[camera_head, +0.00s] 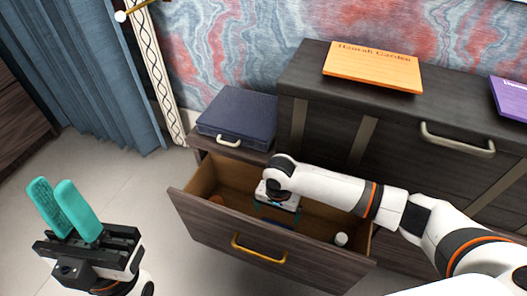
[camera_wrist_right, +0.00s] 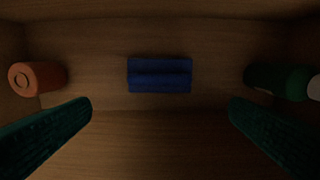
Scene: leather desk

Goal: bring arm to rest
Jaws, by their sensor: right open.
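My right arm (camera_head: 330,185) reaches over the open drawer (camera_head: 250,262), and its gripper (camera_head: 278,208) is down inside it. In the right wrist view, the teal fingers of the right gripper (camera_wrist_right: 160,115) are wide apart with nothing between them. A dark blue block-like item (camera_wrist_right: 159,76) lies on the drawer floor ahead of the fingers, apart from both. My left gripper (camera_head: 58,190) is raised at the lower left, over the floor, with teal fingers pointing up. Its fingers look close together, but any gap is hard to judge. It appears empty.
In the drawer lie an orange cylinder (camera_wrist_right: 38,77) and a green bottle (camera_wrist_right: 278,80) with a white cap (camera_head: 341,239). A blue case (camera_head: 240,115) stands on the cabinet behind. An orange book (camera_head: 373,67) and a purple book (camera_head: 511,98) lie on the higher dark top.

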